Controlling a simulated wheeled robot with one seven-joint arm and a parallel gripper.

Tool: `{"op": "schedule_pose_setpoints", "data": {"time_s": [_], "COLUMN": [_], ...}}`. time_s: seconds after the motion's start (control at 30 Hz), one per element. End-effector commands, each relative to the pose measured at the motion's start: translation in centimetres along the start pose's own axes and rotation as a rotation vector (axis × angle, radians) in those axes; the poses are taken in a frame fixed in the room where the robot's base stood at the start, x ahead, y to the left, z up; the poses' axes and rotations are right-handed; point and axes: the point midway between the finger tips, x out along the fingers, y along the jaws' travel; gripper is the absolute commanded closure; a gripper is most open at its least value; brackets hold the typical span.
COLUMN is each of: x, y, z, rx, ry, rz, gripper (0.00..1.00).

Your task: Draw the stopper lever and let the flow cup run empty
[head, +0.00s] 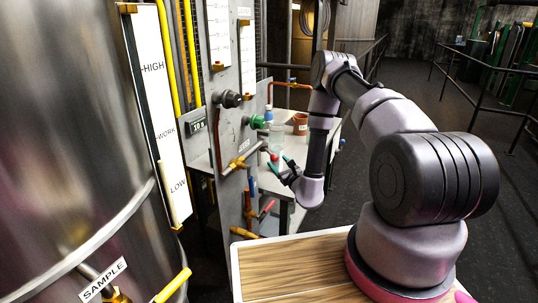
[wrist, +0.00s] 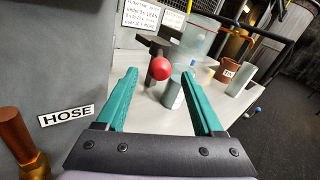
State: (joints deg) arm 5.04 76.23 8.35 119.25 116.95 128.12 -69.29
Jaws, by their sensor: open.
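A red ball knob (wrist: 160,67) on a short dark arm, which looks like the stopper lever, shows in the wrist view. It appears between the teal fingertips of my open gripper (wrist: 159,75), with no visible contact. The knob is small in the head view (head: 274,157), close to my gripper (head: 281,167). A clear, pale cup (wrist: 202,40), probably the flow cup, is behind the knob, and it also shows in the head view (head: 276,131). I cannot tell its liquid level. A grey cylinder (wrist: 173,97) stands below, partly hidden by the knob.
A grey panel (head: 229,130) with valves and a HOSE label (wrist: 66,115) is close on the left. A copper fitting (wrist: 20,135) is at lower left.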

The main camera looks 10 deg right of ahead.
Motion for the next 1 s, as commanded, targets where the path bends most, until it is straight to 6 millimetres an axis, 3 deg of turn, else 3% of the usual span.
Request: {"op": "schedule_pose_setpoints", "data": {"time_s": [0.2,0.4,0.8,0.83,0.87,1.0], "x": [4.4,7.0,8.0,8.0,8.0,8.0], "y": [0.0,0.0,0.0,0.0,0.0,0.0], "z": [0.1,0.0,0.0,0.0,0.0,0.0], "rx": [-0.002,-0.002,0.0,0.0,0.0,0.0], "ry": [-0.004,-0.002,0.0,0.0,0.0,0.0], "rz": [-0.001,-0.001,0.0,0.0,0.0,0.0], "gripper": [0.31,0.31,0.31,0.35,0.46,1.0]}}
